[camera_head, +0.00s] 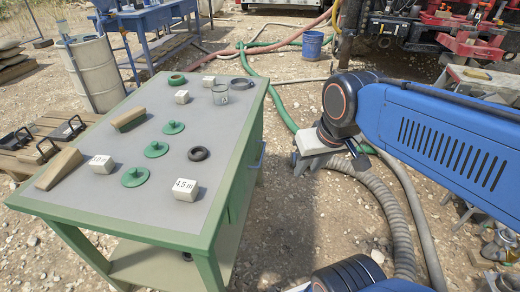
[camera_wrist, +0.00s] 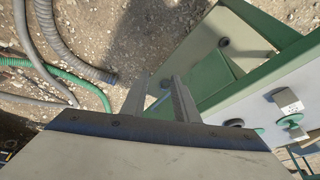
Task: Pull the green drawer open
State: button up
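The green workbench (camera_head: 215,243) has a grey top and stands left of centre in the head view. On its right side is the green drawer (camera_head: 243,185), its front seen at a steep angle, with a pale bar handle (camera_head: 262,156). The drawer looks shut. My gripper (camera_head: 328,162) is in the air to the right of the handle, apart from it. In the wrist view my gripper (camera_wrist: 158,82) has its two fingers spread with nothing between them.
A thick grey corrugated hose (camera_head: 385,195) lies on the gravel below my arm, near a green hose (camera_head: 280,105). A drum (camera_head: 95,73) stands behind left. Open gravel lies right of the bench.

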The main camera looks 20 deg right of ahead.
jog(key=w+r+m+g, duration=0.2)
jog(key=w+r+m, duration=0.15)
jog(key=w, duration=0.95)
jog(key=m+g+y, duration=0.1)
jog(key=m+y, duration=0.1)
send_near(263, 150)
jog(key=x, duration=0.7)
jog(key=shift+s+a+f, duration=0.1)
jog(key=shift+a+f, duration=0.05)
jog(key=shift+f, duration=0.05)
grip_shut()
